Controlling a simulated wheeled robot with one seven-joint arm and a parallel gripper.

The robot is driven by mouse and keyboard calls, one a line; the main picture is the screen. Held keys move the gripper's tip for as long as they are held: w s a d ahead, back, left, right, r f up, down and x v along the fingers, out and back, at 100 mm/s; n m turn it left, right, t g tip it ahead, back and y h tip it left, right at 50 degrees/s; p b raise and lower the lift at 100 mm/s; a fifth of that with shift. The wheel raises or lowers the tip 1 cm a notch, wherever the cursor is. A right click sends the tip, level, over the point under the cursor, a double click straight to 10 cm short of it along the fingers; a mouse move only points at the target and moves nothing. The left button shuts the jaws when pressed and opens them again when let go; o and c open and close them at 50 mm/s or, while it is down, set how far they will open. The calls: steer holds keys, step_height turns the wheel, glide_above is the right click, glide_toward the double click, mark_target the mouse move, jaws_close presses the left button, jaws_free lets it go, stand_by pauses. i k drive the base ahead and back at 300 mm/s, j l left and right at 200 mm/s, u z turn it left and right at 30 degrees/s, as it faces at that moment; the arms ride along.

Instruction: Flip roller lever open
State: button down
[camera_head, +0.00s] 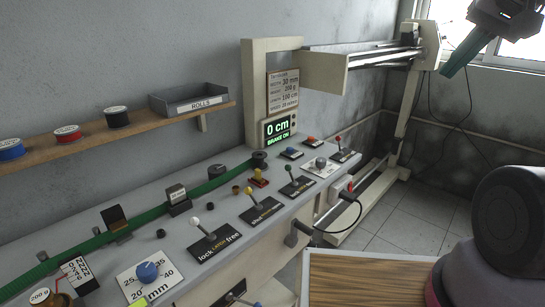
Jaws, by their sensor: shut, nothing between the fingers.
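A row of small levers on dark label plates stands on the grey machine top (175,232). The lever with a white knob (196,221) has a plate reading lock and free. The lever with a yellow knob (248,191) has a plate that seems to read shut and open. The lever with a green knob (287,169) stands farther back on a similar plate. Their middle words are too small to read surely, so I cannot tell which is the roller lever. My gripper (449,71), with teal fingers, is shut and empty at the upper right, far from the levers.
A display post (277,131) reads 0 cm and BRAKE ON. A rail frame (404,120) stands behind. A green strap (150,216) runs along the machine. A wall shelf (60,151) holds spools and a grey tray (188,98). A wooden board (365,280) lies at the front.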

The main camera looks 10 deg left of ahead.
mark_target(248, 190)
steer(key=u, duration=0.65)
